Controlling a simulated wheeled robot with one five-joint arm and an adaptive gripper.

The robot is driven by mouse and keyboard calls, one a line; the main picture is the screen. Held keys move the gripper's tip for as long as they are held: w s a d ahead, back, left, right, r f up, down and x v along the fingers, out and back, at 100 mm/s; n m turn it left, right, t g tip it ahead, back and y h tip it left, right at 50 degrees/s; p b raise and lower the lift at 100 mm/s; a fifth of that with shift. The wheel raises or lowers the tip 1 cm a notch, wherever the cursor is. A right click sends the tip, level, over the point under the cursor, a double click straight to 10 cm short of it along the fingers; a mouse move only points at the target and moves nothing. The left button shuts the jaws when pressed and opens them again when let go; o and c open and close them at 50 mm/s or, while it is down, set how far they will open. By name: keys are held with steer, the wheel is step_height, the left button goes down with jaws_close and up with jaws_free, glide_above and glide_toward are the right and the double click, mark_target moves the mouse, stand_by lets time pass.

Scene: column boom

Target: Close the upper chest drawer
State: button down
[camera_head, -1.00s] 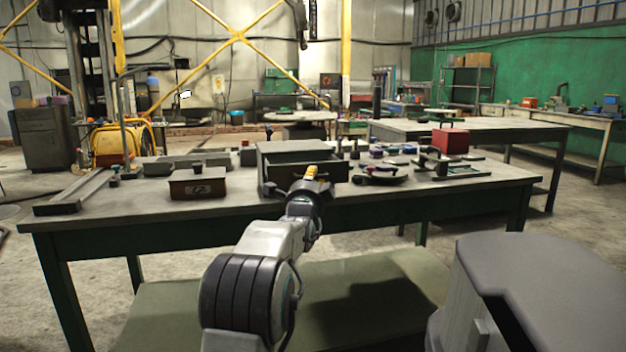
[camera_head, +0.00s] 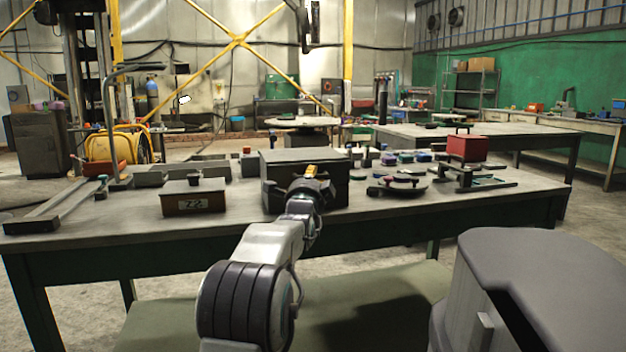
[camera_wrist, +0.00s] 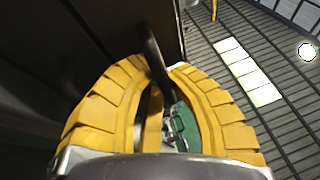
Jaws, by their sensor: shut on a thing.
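The small dark chest (camera_head: 330,163) stands on the workbench in the middle of the head view. Its upper drawer front (camera_head: 338,190) now looks about flush with the chest body, though my gripper partly covers it. My gripper (camera_head: 311,171) is at the chest front. In the wrist view the yellow fingers (camera_wrist: 160,75) close around a dark bar-like handle (camera_wrist: 157,60) beside the dark drawer face (camera_wrist: 130,25). Whether a small gap remains at the drawer's edge is hidden.
On the workbench (camera_head: 100,228), a brown box marked 7.2 (camera_head: 194,200) stands left of the chest. A round dark plate (camera_head: 395,188) and a red box (camera_head: 466,148) on a stand are to the right.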

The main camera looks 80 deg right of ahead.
steer(key=c, duration=1.4)
jaws_free()
steer(key=shift+c, duration=0.2)
steer(key=shift+w+a+f, duration=0.1)
steer(key=shift+a, duration=0.05)
steer(key=a+f, duration=0.1)
steer(key=a, duration=1)
steer(key=shift+a+f, duration=0.3)
steer(key=shift+f, duration=0.1)
